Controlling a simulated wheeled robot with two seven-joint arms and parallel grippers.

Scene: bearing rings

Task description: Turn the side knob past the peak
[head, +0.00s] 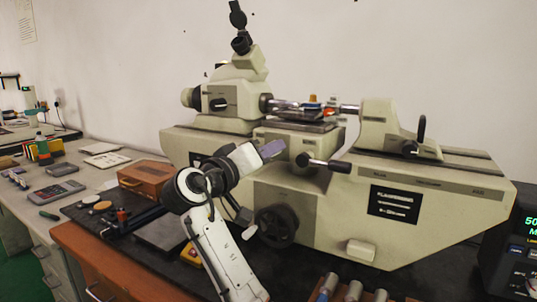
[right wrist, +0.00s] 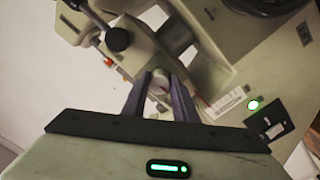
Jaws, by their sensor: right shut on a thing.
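A large cream measuring machine (head: 300,205) stands on the dark bench top in the head view. My right gripper (head: 273,148) reaches up to its middle part. In the right wrist view, the two dark fingers of my right gripper (right wrist: 159,95) are shut on a small pale round knob (right wrist: 158,80), which I take for the side knob. The fingers and gripper body hide part of it, and its turn angle cannot be read. The knob is not clearly visible in the head view. My left gripper is not in view.
A black-ended lever (head: 323,164) sticks out right of my right gripper; a black handwheel (head: 277,226) is below. A display with green digits (head: 530,228) stands at the right edge, partly cut off. A wooden box (head: 145,179) and small tools lie left. Metal cylinders (head: 353,291) stand in front.

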